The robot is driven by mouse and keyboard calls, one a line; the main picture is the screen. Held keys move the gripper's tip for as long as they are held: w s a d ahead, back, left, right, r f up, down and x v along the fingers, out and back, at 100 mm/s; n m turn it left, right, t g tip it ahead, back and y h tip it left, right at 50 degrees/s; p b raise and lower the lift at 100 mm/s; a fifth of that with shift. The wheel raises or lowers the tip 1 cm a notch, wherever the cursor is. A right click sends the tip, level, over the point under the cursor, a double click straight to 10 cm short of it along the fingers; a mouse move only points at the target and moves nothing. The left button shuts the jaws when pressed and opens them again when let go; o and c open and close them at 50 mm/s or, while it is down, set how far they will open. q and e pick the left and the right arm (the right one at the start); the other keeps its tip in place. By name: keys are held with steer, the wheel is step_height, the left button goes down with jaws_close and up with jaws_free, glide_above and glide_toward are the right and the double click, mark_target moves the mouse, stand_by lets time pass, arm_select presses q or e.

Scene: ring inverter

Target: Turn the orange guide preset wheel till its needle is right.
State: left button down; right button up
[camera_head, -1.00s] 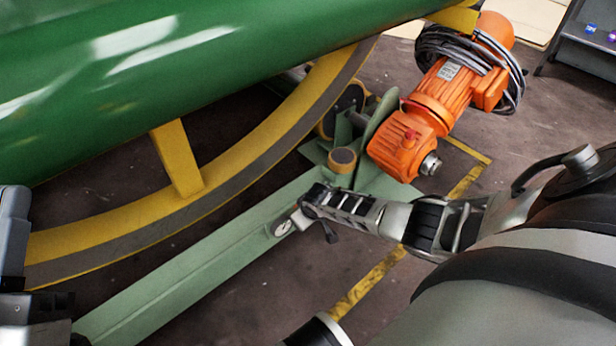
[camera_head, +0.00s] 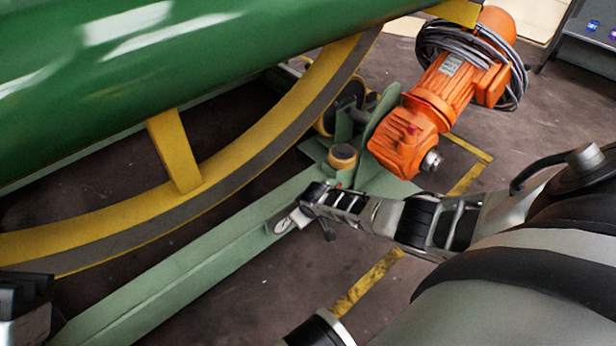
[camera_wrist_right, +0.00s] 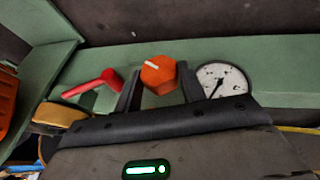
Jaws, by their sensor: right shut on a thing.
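The orange guide preset wheel (camera_wrist_right: 158,76) shows in the right wrist view, a faceted knob with a pale mark, on the green beam. My right gripper (camera_wrist_right: 158,88) is shut on it, one finger on each side. A round white gauge (camera_wrist_right: 222,82) with a dark needle sits just right of the wheel; the needle slants from upper right to lower left. The gauge also shows in the head view (camera_head: 282,225) beside my right gripper (camera_head: 310,200), which hides the wheel there. My left gripper (camera_head: 26,300) is partly in view at the lower left, away from the beam.
A red lever (camera_wrist_right: 92,84) stands left of the wheel, close to the gripper. The green beam (camera_head: 190,268) runs under the yellow ring (camera_head: 215,180) and green drum (camera_head: 200,60). An orange motor (camera_head: 430,105) with coiled cable stands at its far end.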

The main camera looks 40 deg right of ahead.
steer(key=shift+a, duration=0.1)
steer(key=shift+a+h, duration=0.1)
steer(key=shift+h, duration=0.4)
steer(key=shift+s+f+h, duration=0.1)
steer(key=shift+f+h, duration=0.05)
steer(key=shift+h, duration=0.25)
steer(key=shift+a+f+n+h, duration=0.1)
steer(key=shift+a+n+h, duration=0.05)
steer(key=shift+n+h, duration=0.15)
steer(key=shift+h+b, duration=0.3)
steer(key=shift+h, duration=0.4)
arm_select(q)
steer(key=shift+s+r+m, duration=0.1)
steer(key=shift+m, duration=0.3)
arm_select(e)
steer(key=shift+n+t+h, duration=0.3)
steer(key=shift+h, duration=0.3)
steer(key=o, duration=1)
steer(key=shift+c, duration=0.2)
